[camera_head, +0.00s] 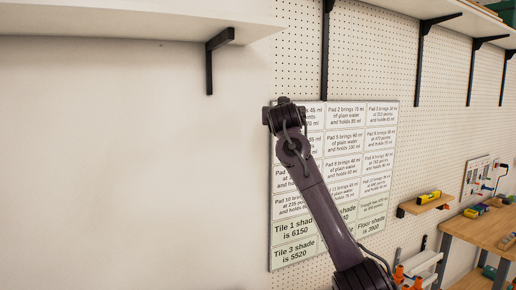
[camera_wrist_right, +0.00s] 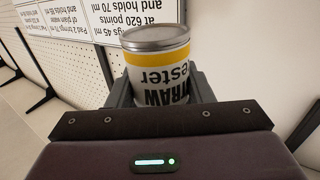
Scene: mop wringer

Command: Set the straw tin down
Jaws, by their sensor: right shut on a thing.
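The straw tin (camera_wrist_right: 158,62) is a white can with a yellow band, a grey metal lid and dark lettering that reads upside down in the right wrist view. My right gripper (camera_wrist_right: 160,90) is shut on it, with a dark finger on each side of the can. The tin's lower part is hidden behind the gripper body. In the head view my right arm is raised in front of the wall, and neither the tin nor the fingers can be made out there. My left gripper is in neither view.
A board of printed notes (camera_head: 362,130) hangs on the pegboard (camera_head: 300,50) behind my arm. A white shelf (camera_head: 130,22) is at upper left. A small wooden shelf (camera_head: 428,205) and a workbench (camera_head: 485,228) with tools are at right. No surface shows under the tin.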

